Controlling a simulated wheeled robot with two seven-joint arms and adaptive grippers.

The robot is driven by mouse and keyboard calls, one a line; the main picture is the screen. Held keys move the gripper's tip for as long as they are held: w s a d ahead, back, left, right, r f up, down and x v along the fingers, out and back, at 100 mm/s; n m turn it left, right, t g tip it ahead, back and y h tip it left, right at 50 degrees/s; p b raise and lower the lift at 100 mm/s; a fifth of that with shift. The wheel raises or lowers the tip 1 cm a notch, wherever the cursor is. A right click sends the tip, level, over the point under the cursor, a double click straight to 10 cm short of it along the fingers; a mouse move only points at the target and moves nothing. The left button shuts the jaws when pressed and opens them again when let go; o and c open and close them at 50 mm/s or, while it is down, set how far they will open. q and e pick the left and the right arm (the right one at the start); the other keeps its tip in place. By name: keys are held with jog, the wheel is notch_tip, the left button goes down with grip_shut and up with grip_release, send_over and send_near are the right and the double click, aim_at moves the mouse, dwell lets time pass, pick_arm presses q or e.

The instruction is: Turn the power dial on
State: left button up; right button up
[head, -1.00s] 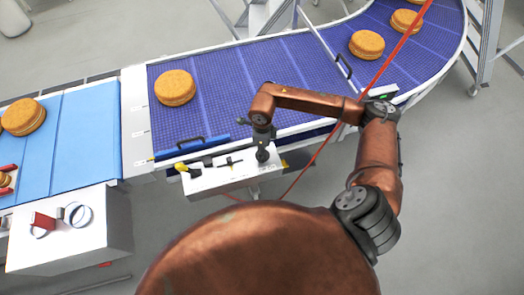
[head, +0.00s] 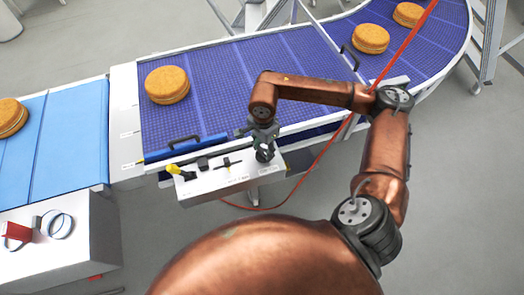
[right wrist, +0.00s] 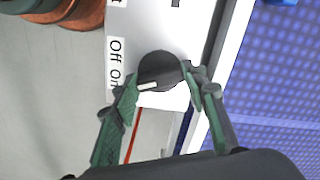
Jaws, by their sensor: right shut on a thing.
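The black round power dial (right wrist: 160,70) is on the white control box (head: 232,184), at the right end of its top in the head view. In the right wrist view the dial's white mark points left, toward the "On" label (right wrist: 115,81). The "Off" label (right wrist: 116,51) is just above that label. My right gripper (right wrist: 163,82) has one finger on each side of the dial and is shut on it. In the head view, my right gripper (head: 264,146) is over the dial and partly hides it. My left gripper is not in view.
A yellow-handled switch (head: 180,172) and small black controls (head: 203,163) are on the same box, left of the dial. Behind is the blue conveyor (head: 225,85) with round cakes (head: 167,84). A red cable (head: 335,140) hangs beside my right arm.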

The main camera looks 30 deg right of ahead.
aim_at(263, 151)
jog(key=shift+n+b, duration=0.45)
jog(key=shift+n, duration=0.25)
jog(key=o, duration=1.2)
jog(key=shift+c, duration=0.2)
notch_tip(263, 151, up, 12)
